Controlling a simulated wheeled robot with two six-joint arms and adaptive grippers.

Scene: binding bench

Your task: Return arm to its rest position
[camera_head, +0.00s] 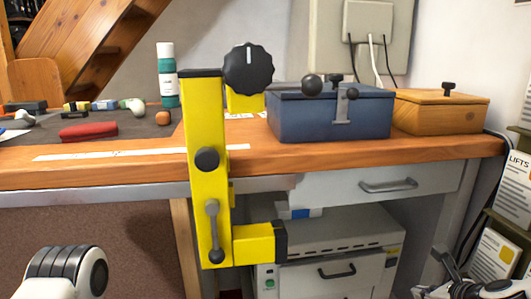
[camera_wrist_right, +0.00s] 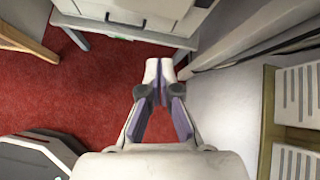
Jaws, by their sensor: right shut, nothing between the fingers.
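My right gripper (camera_wrist_right: 160,72) is shut and empty in the right wrist view. Its fingertips meet above the red floor (camera_wrist_right: 75,95), below the white drawer unit and clear of it. In the head view, part of my right gripper (camera_head: 447,268) shows low at the right edge, beside the grey oven-like unit and in front of the bench. A white and dark part of my left arm (camera_head: 68,270) shows at the bottom left of the head view. My left gripper does not show.
A yellow clamp-like stand (camera_head: 204,130) rises before the wooden bench (camera_head: 110,172). A blue box (camera_head: 310,117) and wooden box (camera_head: 440,112) sit on the bench. A shelf of papers (camera_wrist_right: 295,112) borders my right gripper's space; red floor lies open on the left.

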